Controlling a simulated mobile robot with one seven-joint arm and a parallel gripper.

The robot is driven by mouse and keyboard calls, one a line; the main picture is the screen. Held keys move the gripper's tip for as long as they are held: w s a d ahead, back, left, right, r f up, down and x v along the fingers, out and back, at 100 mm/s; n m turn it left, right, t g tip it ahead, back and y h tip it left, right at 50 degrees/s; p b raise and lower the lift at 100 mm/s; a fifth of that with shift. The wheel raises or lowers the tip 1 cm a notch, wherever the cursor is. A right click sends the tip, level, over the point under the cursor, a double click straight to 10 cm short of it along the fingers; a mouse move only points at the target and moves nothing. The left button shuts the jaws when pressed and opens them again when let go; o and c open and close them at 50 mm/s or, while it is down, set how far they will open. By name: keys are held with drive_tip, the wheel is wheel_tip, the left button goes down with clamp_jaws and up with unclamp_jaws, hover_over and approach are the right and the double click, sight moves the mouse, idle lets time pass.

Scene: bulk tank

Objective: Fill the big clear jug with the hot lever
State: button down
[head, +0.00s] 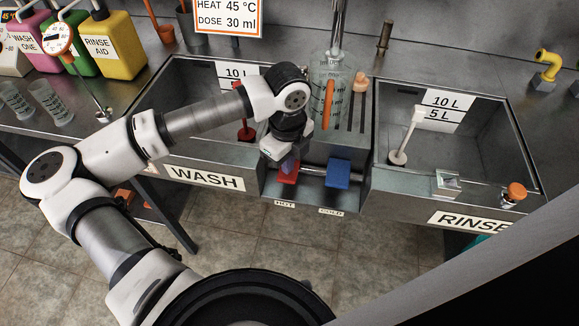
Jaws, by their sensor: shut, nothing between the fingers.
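The big clear jug (331,72) stands upright between the two sinks, below the grey spout pipe (337,25). Printed marks show on its side; I cannot tell its water level. The red hot lever (287,177) is on the front of the middle section, above the label HOT. The blue cold lever (338,172) is to its right, above COLD. My gripper (290,164) points down at the red lever, shut and empty. My wrist partly hides it, and I cannot tell whether it touches the lever.
The wash sink (182,100) is on the left and the rinse sink (480,150) on the right. Orange and peach handles (360,82) stand just right of my wrist. Small clear jugs (50,102) and coloured containers (113,45) stand at the left.

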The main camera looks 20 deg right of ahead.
drive_tip(key=shift+f+b, duration=0.9)
drive_tip(key=shift+b, duration=0.1)
idle(2.1)
wheel_tip(320, 180, up, 5)
drive_tip(key=shift+r+p, duration=0.15)
drive_tip(key=shift+p, duration=0.95)
